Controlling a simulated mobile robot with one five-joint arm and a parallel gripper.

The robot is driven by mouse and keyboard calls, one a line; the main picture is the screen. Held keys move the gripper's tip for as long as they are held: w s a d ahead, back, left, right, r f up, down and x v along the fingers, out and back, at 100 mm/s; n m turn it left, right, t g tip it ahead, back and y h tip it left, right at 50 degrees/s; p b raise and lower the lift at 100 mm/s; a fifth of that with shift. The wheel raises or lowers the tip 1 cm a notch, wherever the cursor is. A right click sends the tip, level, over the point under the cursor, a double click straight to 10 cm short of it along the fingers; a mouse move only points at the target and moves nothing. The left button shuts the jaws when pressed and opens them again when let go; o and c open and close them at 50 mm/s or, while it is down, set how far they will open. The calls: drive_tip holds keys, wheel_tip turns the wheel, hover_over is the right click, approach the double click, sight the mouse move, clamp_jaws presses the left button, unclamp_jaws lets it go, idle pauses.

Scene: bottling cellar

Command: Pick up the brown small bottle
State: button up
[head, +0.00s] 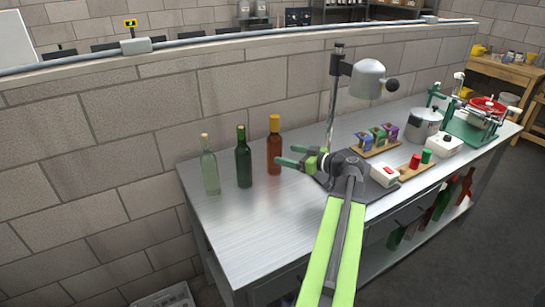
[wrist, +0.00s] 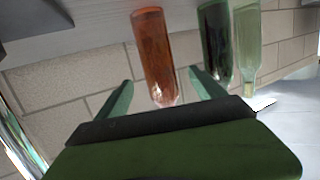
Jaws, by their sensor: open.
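The brown bottle (head: 274,152) stands upright on the metal bench, the rightmost of three bottles in the head view. My gripper (head: 286,155) is open, with its green fingers pointing left, just right of the brown bottle. One fingertip appears close to the bottle's lower right side; I cannot tell whether it touches. In the wrist view the brown bottle (wrist: 152,45) appears neck-down in the picture, in line with the gap between the open fingers of my gripper (wrist: 160,77). The fingers are not closed on it.
A dark green bottle (head: 243,160) and a pale clear bottle (head: 209,168) stand left of the brown one. A grey press stand (head: 368,78) rises behind my gripper. Small boxes (head: 377,136) and a pot (head: 424,126) are right. The bench front left (head: 235,225) is clear.

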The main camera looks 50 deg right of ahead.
sight(274, 151)
drive_tip(key=b+x, duration=0.1)
drive_tip(key=x, duration=0.6)
drive_tip(key=shift+w+f, duration=0.2)
drive_tip(key=shift+w, duration=0.05)
drive_tip(key=shift+r, duration=0.1)
clamp_jaws()
